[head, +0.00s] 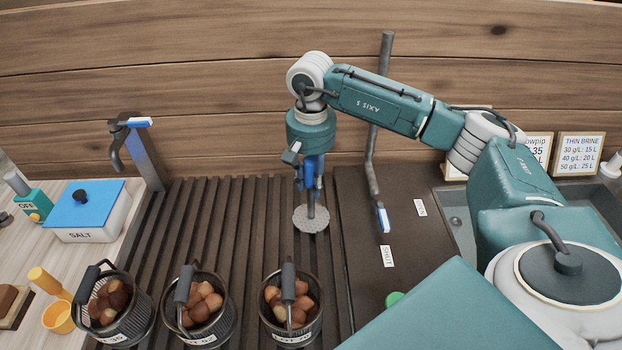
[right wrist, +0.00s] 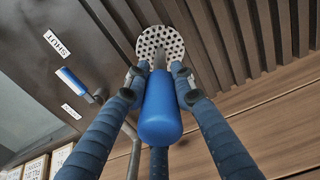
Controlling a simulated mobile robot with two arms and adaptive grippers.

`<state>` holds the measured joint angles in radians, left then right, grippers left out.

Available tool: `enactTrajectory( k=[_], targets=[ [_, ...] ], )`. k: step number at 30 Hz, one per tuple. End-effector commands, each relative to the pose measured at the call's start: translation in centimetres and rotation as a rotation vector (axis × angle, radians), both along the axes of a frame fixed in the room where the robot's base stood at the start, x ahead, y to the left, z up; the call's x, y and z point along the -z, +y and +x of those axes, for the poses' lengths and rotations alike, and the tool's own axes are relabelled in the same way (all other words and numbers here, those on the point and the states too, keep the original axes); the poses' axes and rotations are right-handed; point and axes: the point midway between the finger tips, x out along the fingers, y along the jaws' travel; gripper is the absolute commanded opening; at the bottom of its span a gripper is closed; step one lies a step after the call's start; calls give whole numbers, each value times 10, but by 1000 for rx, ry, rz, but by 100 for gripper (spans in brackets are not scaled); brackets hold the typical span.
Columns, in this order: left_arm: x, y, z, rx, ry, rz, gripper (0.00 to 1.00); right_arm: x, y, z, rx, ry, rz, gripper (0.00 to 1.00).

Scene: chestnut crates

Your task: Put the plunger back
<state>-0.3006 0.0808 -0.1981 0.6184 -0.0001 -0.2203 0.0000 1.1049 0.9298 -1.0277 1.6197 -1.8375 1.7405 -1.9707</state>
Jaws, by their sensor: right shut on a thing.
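The plunger has a blue handle, a short grey rod and a round perforated disc (head: 311,218) at its lower end. My right gripper (head: 312,178) is shut on the blue handle and holds the plunger upright, disc down, over the slatted rack. I cannot tell whether the disc touches the slats. My left gripper is out of view.
Three baskets of chestnuts (head: 108,318) stand along the front of the slatted rack (head: 250,215). A pipe with a blue-tipped lever (head: 383,219) stands just right of the plunger. A tap (head: 140,155) and a blue-lidded salt box (head: 88,232) are at left. The rack behind the baskets is clear.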

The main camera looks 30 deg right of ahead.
Motion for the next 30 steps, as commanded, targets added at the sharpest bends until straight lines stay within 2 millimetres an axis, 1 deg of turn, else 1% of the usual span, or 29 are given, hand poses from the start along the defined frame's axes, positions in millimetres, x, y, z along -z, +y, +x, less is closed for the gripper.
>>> enactTrajectory(
  k=[6, 10, 11, 12, 13, 21, 24, 25, 26, 29, 30],
  targets=[
    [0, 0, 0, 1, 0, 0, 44, -1, 0, 1, 0, -3, 1, 0],
    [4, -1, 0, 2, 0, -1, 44, 4, 0, 1, 0, -3, 1, 0],
    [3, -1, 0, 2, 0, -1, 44, 3, 0, 0, 0, -1, 0, 29],
    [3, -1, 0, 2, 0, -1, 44, 3, 0, 0, 0, -1, 0, 37],
    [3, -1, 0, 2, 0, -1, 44, 3, 0, 0, 0, -1, 0, 42],
    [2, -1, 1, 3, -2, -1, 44, 2, 0, 0, 0, -1, 0, 44],
    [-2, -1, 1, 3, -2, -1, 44, -3, 0, 1, 0, -1, 0, 44],
    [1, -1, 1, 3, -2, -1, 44, -3, 0, 1, 0, -3, 1, 44],
    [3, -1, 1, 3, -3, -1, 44, -6, 0, 2, 0, -5, 2, 44],
    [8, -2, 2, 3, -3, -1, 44, -22, 0, 2, -1, -8, 1, 44],
    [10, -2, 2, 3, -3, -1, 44, -31, 0, 2, -1, -8, 2, 44]
  ],
)
